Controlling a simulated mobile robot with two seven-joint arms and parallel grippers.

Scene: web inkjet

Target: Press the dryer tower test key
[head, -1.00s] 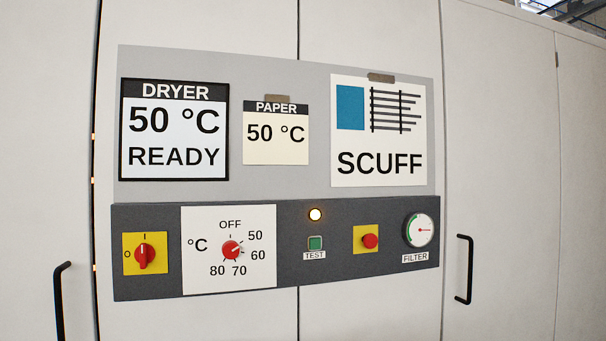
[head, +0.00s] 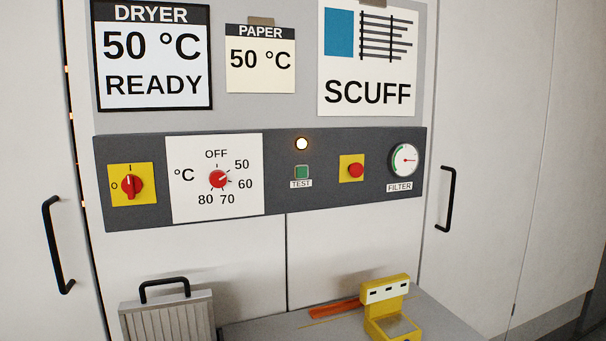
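A round lamp (head: 302,144) just above the key glows warm white. The dryer display (head: 152,56) reads 50 °C READY. The red temperature knob (head: 218,179) sits on a white dial plate left of the key; its exact setting is hard to read. Neither of my grippers shows in the head view.
A red button on a yellow plate (head: 355,169) and a filter gauge (head: 404,160) lie right of the key; a red switch (head: 131,186) lies far left. Black door handles (head: 57,245) stick out. Below stand a ribbed grey case (head: 165,316) and a yellow device (head: 388,308) on a grey surface.

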